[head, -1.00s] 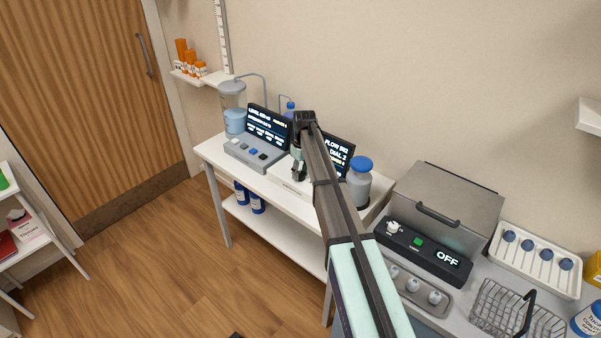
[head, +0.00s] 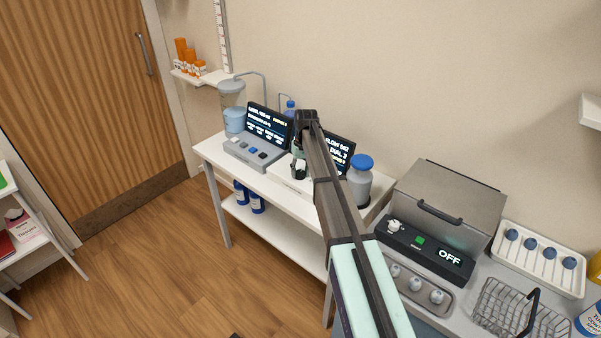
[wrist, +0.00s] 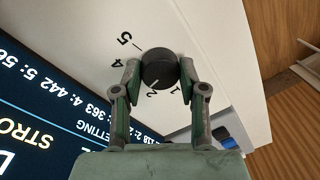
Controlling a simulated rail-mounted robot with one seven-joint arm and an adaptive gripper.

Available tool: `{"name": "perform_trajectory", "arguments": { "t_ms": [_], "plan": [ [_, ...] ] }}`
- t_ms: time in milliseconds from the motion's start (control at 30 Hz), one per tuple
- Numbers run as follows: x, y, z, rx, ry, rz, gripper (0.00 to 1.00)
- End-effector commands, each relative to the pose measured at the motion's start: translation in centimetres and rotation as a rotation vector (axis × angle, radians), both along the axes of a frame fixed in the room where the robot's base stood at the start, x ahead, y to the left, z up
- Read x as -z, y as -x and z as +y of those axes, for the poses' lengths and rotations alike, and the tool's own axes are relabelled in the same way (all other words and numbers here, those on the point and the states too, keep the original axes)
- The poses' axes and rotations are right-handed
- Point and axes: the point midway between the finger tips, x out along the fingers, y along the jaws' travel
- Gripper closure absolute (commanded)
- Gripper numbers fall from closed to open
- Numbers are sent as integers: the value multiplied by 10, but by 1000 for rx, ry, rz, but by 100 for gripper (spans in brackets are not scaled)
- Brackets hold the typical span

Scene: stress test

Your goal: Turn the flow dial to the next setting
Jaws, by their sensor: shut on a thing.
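The flow dial is a round black knob (wrist: 159,68) on a white panel in the wrist view, with the numbers 5, 4, 2 and 1 readable around it. A light mark shows on the knob's lower edge. My gripper (wrist: 160,74) is closed around the knob, one finger on each side. In the head view my gripper (head: 298,168) is over the white unit on the bench, and my arm hides part of it. The dark flow screen (head: 338,152) behind it is partly covered; its dial line seems to read 3.
A grey control box (head: 254,152) with buttons and a screen stands left of my gripper. A blue-capped grey bottle (head: 359,182) stands close on the right. A steel box (head: 445,205) with an OFF panel is further right.

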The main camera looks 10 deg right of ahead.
Motion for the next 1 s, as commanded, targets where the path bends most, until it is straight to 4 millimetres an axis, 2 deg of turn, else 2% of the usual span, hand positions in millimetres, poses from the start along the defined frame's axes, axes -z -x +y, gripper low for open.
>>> {"name": "perform_trajectory", "arguments": {
  "t_ms": [333, 867, 900, 967, 1000],
  "plan": [
    [2, 1, 0, 163, 0, 2, 93],
    [1, 2, 0, 193, 1, 3, 93],
    [1, 2, 0, 193, 1, 3, 51],
    [1, 1, 0, 193, 1, 3, 33],
    [1, 1, 0, 193, 1, 3, 33]
  ]
}}
